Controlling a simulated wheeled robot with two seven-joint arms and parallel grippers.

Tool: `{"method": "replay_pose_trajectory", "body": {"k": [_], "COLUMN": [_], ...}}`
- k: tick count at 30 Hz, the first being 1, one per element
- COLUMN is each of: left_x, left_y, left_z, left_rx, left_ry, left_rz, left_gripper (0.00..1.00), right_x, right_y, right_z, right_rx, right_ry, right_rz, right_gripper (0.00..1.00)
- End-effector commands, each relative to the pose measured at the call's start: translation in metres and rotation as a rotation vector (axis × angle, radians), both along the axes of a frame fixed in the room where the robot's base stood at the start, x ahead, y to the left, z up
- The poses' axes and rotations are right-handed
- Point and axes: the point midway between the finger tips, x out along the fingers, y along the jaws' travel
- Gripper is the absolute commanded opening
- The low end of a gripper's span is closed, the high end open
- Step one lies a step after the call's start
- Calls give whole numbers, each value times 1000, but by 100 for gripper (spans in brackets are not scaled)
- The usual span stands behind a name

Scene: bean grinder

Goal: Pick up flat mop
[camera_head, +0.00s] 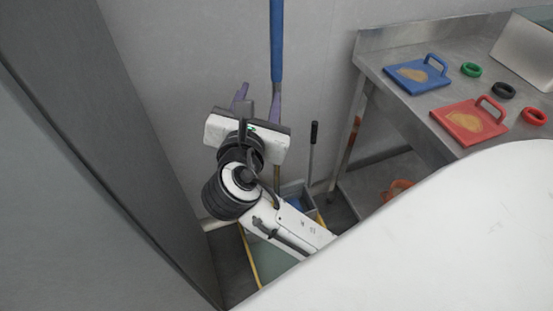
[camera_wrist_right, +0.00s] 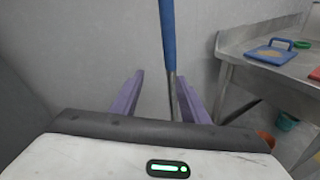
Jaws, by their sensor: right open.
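The flat mop's upright pole has a blue upper part (camera_head: 277,40) and a thinner metal lower part, standing by the wall. In the right wrist view the blue pole (camera_wrist_right: 168,40) runs down between the two purple fingers, closer to the right finger. My right gripper (camera_head: 258,92) is open and empty; its fingers also show in the wrist view (camera_wrist_right: 160,76). I cannot tell whether the pole is within finger depth or beyond it. The mop's lower end is hidden behind my arm. My left gripper is not in view.
A grey bucket (camera_head: 292,187) with a black-tipped handle (camera_head: 314,133) stands by the wall. A grey panel (camera_head: 75,190) stands close on the left.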

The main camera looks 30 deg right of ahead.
Motion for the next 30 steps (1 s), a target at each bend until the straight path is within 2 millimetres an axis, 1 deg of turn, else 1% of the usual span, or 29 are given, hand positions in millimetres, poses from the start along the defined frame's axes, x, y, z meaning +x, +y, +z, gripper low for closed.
{"method": "replay_pose_trajectory", "body": {"k": [1, 3, 6, 7, 9, 15, 22, 27, 30], "left_x": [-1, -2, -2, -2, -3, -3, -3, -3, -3], "left_y": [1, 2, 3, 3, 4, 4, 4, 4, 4], "left_z": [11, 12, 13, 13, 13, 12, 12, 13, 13], "left_rx": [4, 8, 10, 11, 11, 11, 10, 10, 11], "left_ry": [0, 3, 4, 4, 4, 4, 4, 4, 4], "left_rz": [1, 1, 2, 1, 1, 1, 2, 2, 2], "left_gripper": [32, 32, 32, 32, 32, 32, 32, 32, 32], "right_x": [1, -1, -3, -3, 2, 22, 35, 52, 60], "right_y": [-2, -5, -8, -10, -17, -39, -53, -73, -81], "right_z": [35, 60, 79, 82, 85, 83, 83, 81, 80], "right_rx": [-93, -193, -275, -288, -307, -307, -306, -304, -304], "right_ry": [10, 31, 52, 56, 62, 63, 63, 62, 64], "right_rz": [-24, -59, -92, -99, -107, -106, -105, -106, -105], "right_gripper": [41, 41, 41, 41, 41, 41, 41, 41, 41]}}
